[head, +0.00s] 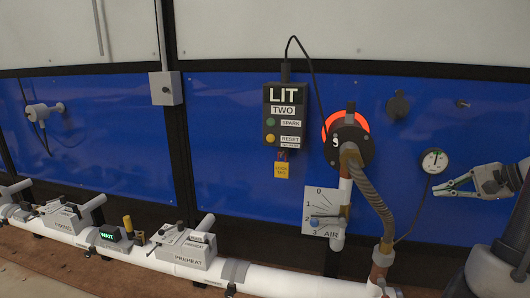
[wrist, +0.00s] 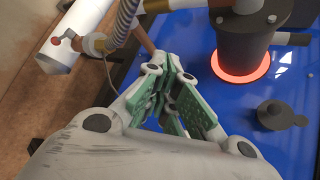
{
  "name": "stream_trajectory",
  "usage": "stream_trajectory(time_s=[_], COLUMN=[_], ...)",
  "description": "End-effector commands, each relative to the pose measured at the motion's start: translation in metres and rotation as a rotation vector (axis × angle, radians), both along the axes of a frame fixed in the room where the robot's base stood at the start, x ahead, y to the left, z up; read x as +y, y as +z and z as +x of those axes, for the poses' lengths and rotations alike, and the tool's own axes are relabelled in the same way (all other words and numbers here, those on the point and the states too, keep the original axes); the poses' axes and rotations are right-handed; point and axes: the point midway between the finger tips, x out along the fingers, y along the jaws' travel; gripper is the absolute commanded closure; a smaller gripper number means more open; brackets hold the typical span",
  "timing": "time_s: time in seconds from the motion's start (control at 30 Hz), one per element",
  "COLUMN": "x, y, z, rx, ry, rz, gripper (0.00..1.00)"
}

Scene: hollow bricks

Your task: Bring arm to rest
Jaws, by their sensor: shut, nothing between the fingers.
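My gripper (head: 438,189) is at the right edge in the head view, pointing left, in front of the blue panel (head: 240,195). Its green-padded fingers are shut and empty. In the wrist view the gripper (wrist: 173,72) is in the middle, with nothing held between the pads. My arm enters from the right edge in the head view.
A burner (head: 366,146) with a glowing orange ring has a ribbed hose (head: 368,190) below it. A round gauge (head: 434,160) is close to my gripper. A black box (head: 285,115) reads LIT TWO. A white pipe (head: 280,281) with PREHEAT unit (head: 184,249) runs along the bottom.

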Motion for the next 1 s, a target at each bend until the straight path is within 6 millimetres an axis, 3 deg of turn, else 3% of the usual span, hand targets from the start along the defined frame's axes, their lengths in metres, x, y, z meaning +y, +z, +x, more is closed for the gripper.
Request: stream_trajectory(time_s=[0.03,0.13,0.3,0.4,0.6,0.8,1.0], x=[0.027,0.061,0.086,0.094,0.125,0.154,0.156], y=[-0.001,-0.003,0.015,0.032,0.062,0.081,0.081], z=[-0.024,-0.075,-0.137,-0.155,-0.167,-0.162,-0.162], rx=[0.087,0.245,0.352,0.326,0.131,-0.025,-0.030], ry=[0.093,0.277,0.565,0.714,0.922,0.987,0.997], rz=[-0.070,-0.254,-0.637,-0.866,-1.161,-1.228,-1.228], gripper=[1.00,1.00,1.00,1.00,1.00,1.00,1.00])
